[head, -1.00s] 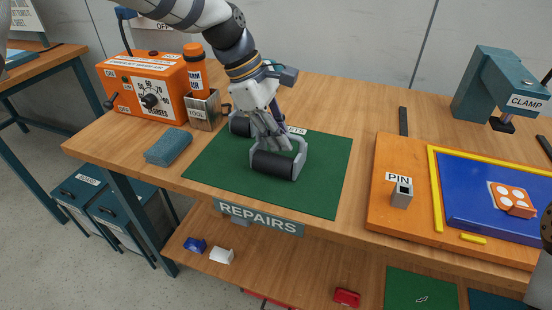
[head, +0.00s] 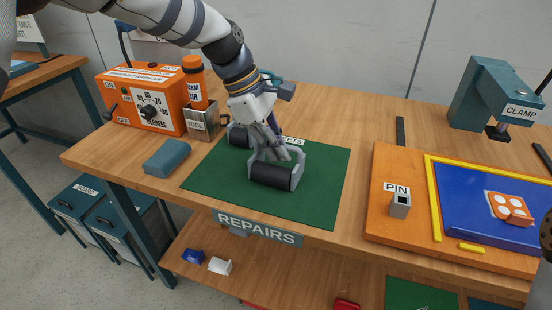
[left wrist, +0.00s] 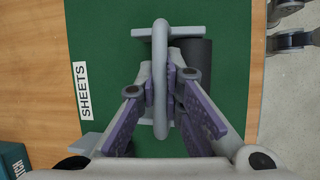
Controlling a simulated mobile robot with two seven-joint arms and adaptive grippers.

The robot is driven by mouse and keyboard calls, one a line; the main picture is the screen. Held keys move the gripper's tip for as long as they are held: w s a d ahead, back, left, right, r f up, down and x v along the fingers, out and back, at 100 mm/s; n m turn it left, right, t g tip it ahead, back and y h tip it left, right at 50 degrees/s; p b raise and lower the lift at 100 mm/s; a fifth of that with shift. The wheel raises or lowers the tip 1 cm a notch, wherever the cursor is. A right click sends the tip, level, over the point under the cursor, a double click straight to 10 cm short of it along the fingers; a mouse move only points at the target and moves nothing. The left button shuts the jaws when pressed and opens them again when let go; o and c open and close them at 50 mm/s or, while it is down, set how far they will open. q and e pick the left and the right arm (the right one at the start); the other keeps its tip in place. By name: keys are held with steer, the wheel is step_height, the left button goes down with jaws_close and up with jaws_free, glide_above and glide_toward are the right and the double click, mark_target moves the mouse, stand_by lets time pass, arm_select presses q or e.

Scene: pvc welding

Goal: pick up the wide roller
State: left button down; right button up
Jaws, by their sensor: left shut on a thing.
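The wide roller (head: 272,174), a black cylinder in a grey frame, lies on the green mat (head: 318,205). My left gripper (head: 267,150) is over it, shut on its grey handle. In the left wrist view the fingers (left wrist: 176,88) close around the grey looped handle (left wrist: 160,45), with the dark cylinder (left wrist: 196,62) partly hidden behind. The roller appears to be on or very near the mat; I cannot tell if there is a gap.
A second dark roller (head: 239,136) stands close behind the gripper. A blue-grey block (head: 166,157), a TOOL holder (head: 201,122) and an orange heater box (head: 142,100) are to the left. A PIN holder (head: 400,205) on an orange board is to the right.

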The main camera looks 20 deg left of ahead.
mark_target(281, 172)
arm_select(q)
steer(key=shift+r, duration=0.2)
step_height(281, 172, up, 4)
steer(key=s+d+r+p, duration=0.2)
steer(key=s+d+r, duration=0.4)
steer(key=s+r, duration=0.3)
steer(key=s, duration=0.3)
steer(key=shift+s+p, duration=0.35)
arm_select(e)
steer(key=shift+t, duration=0.8)
steer(key=w+r, duration=0.3)
steer(key=shift+w+r, duration=0.2)
steer(key=shift+w, duration=0.1)
